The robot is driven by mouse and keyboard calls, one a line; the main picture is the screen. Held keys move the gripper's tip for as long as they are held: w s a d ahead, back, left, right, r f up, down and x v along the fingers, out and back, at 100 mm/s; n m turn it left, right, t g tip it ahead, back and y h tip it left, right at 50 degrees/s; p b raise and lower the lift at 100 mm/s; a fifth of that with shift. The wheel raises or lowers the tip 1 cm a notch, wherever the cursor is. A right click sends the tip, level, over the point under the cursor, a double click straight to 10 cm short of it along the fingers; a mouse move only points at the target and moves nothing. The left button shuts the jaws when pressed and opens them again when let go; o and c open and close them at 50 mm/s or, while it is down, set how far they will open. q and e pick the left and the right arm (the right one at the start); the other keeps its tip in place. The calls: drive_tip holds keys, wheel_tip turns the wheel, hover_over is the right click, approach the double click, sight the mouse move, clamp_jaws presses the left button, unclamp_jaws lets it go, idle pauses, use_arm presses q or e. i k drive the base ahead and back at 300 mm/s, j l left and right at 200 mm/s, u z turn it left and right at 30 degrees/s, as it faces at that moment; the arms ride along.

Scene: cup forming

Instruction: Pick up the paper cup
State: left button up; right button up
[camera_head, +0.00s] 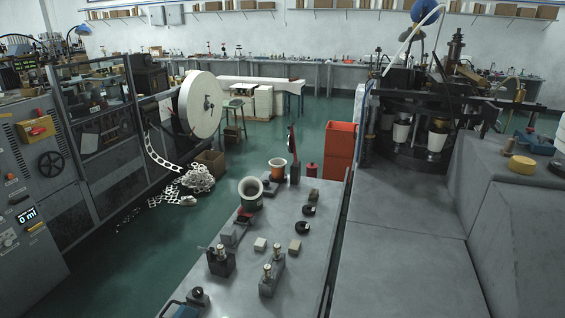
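Two white paper cups show in the forming machine (455,90) at the upper right. One cup (402,134) stands at the machine's left side, and another cup (437,138) is a little to its right. Both are under dark machine parts, and their upper ends are partly hidden. Neither of my grippers shows in this view, and nothing of mine is seen touching the cups.
A grey bench (285,225) holds metal blocks, a flared green-and-cream part (250,193) and an orange-rimmed part (277,169). A red bin (340,145) stands behind it. The grey surface (400,255) before the forming machine is clear. A large white reel (200,104) is at left.

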sight(278, 171)
drive_tip(key=u, duration=0.6)
drive_tip(key=j+u, duration=0.25)
drive_tip(key=j, duration=0.15)
drive_tip(key=i+j+u, duration=0.2)
drive_tip(key=j, duration=0.15)
drive_tip(key=j+u, duration=0.25)
drive_tip(key=j, duration=0.15)
drive_tip(key=i+j+u, duration=0.4)
drive_tip(key=i+j, duration=0.2)
drive_tip(key=i+j+u, duration=0.15)
drive_tip(key=i, duration=0.45)
drive_tip(key=i+z, duration=0.45)
drive_tip(key=i+j+z, duration=0.25)
drive_tip(key=z, duration=0.2)
drive_tip(key=i+l+z, duration=0.1)
drive_tip(key=i+z, duration=0.15)
drive_tip(key=z, duration=0.25)
drive_tip(key=i+z, duration=0.25)
drive_tip(key=z, duration=0.25)
drive_tip(key=i+j+z, duration=0.1)
drive_tip(key=i+z, duration=0.15)
drive_tip(key=z, duration=0.2)
drive_tip(key=i+j+z, duration=0.2)
drive_tip(key=z, duration=0.3)
drive_tip(key=i+j+z, duration=0.25)
drive_tip(key=z, duration=0.25)
